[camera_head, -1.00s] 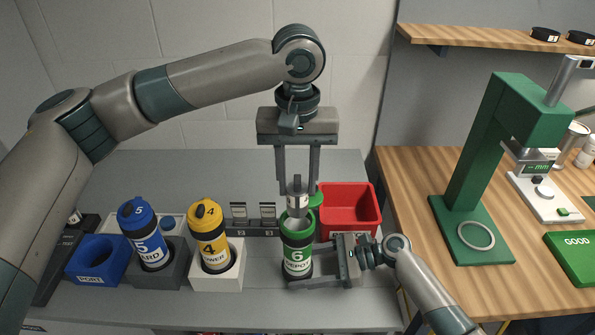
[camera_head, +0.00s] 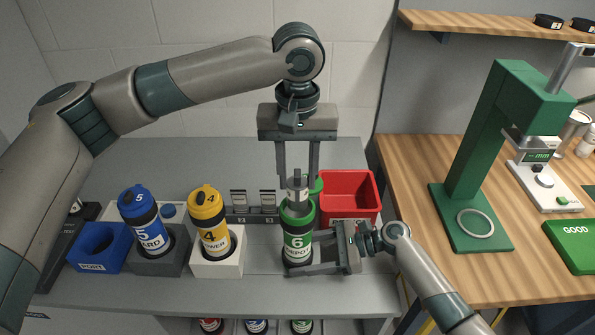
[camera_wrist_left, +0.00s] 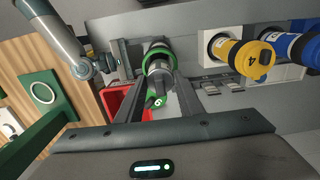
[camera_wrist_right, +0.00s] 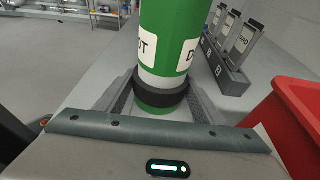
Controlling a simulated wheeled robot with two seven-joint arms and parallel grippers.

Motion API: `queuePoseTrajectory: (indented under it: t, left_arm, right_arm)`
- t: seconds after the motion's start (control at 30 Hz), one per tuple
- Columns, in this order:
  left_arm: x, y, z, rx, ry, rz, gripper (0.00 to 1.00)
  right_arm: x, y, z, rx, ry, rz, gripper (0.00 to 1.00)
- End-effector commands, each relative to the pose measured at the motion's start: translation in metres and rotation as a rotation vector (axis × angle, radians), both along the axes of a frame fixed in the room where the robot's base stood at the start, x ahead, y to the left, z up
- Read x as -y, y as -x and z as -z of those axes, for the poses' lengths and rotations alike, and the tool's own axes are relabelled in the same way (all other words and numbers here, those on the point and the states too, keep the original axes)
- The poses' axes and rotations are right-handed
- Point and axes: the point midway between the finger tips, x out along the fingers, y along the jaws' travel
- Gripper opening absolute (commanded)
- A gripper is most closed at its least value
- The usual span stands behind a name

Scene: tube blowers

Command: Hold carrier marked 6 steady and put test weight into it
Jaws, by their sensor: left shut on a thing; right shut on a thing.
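The green carrier marked 6 (camera_head: 297,243) stands upright on the grey bench, its mouth open at the top. My right gripper (camera_head: 299,267) is shut around its lower part; the right wrist view shows the jaws at the black band of the carrier (camera_wrist_right: 165,75). The test weight (camera_head: 297,190), a grey metal cylinder with a pale label and a thin top stem, is upright in the carrier's mouth. My left gripper (camera_head: 297,176) points down from above and is shut on the weight's upper part. The left wrist view also shows the weight (camera_wrist_left: 160,72) between the fingers. The weight's lower end is hidden inside the carrier.
A blue carrier 5 (camera_head: 142,220) and a yellow carrier 4 (camera_head: 209,222) stand in holders at left. A blue port block (camera_head: 92,248) is farther left. A red bin (camera_head: 350,193) is right behind carrier 6. A small card rack (camera_head: 252,214) stands behind. A green press (camera_head: 470,185) stands on the wooden table.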

Motion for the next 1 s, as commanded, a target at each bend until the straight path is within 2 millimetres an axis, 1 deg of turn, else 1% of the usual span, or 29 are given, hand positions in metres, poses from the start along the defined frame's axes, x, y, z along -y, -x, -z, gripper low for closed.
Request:
queuePoseTrajectory:
  t: [1.0]
  left_arm:
    - [0.000,0.000,0.032,0.001,0.001,0.000,0.00]
  right_arm:
    - [0.000,0.000,0.000,0.000,0.000,0.000,0.49]
